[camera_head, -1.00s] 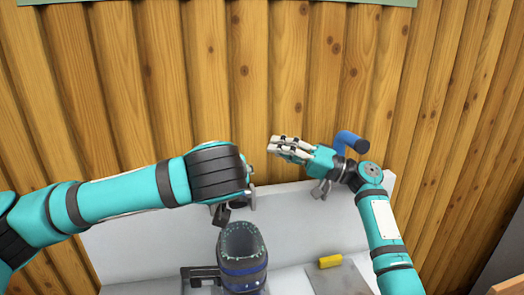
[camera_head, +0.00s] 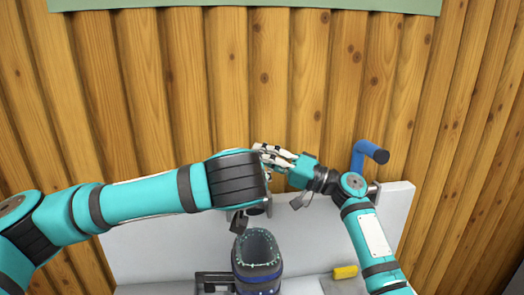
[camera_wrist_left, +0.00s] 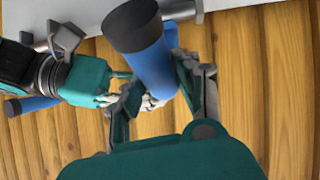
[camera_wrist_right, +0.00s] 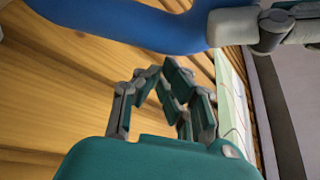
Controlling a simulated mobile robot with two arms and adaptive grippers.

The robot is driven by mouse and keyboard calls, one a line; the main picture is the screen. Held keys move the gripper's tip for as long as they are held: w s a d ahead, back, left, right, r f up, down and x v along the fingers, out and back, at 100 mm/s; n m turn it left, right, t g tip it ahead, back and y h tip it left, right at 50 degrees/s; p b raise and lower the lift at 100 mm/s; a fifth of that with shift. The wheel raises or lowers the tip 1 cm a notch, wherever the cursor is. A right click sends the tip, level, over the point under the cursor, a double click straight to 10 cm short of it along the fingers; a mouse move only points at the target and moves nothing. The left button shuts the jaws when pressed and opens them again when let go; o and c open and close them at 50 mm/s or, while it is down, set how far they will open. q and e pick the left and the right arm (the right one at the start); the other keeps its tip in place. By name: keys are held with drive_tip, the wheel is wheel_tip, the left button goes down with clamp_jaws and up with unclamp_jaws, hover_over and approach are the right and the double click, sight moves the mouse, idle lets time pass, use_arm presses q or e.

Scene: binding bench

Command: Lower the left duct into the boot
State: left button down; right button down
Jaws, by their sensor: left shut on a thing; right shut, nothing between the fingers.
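The left duct (camera_wrist_left: 155,62), a blue tube with a dark end, sits between the fingers of my left gripper (camera_wrist_left: 155,88), which is shut on it. In the head view the left wrist hides most of this gripper and the duct. The boot (camera_head: 257,248), a dark upright sleeve with an open top and a dotted rim, stands below and slightly right of the left wrist. My right gripper (camera_head: 268,156) is shut and empty, its fingertips close beside the left wrist; it also shows in the right wrist view (camera_wrist_right: 172,82).
Another blue tube (camera_head: 368,153) stands behind my right wrist. A pale panel (camera_head: 150,255) stands behind the boot, before a wooden plank wall (camera_head: 290,80). A yellow block (camera_head: 345,272) lies right of the boot. A blue tube (camera_wrist_right: 130,20) crosses the top of the right wrist view.

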use_arm(q)
drive_tip(key=shift+r, duration=0.1)
use_arm(e)
drive_tip(key=shift+s, duration=0.1)
drive_tip(key=shift+s+a+f+n+g, duration=0.15)
drive_tip(key=shift+s+f+n, duration=0.1)
drive_tip(key=shift+s, duration=0.15)
drive_tip(key=shift+s+d+f+n+g, duration=0.1)
drive_tip(key=shift+s+n+g, duration=0.05)
drive_tip(key=shift+s+n, duration=0.15)
use_arm(q)
drive_tip(key=c, duration=1.3)
unclamp_jaws()
drive_tip(key=shift+c, duration=0.2)
drive_tip(key=o, duration=0.4)
drive_tip(key=shift+d, duration=0.1)
use_arm(e)
drive_tip(key=shift+r, duration=0.1)
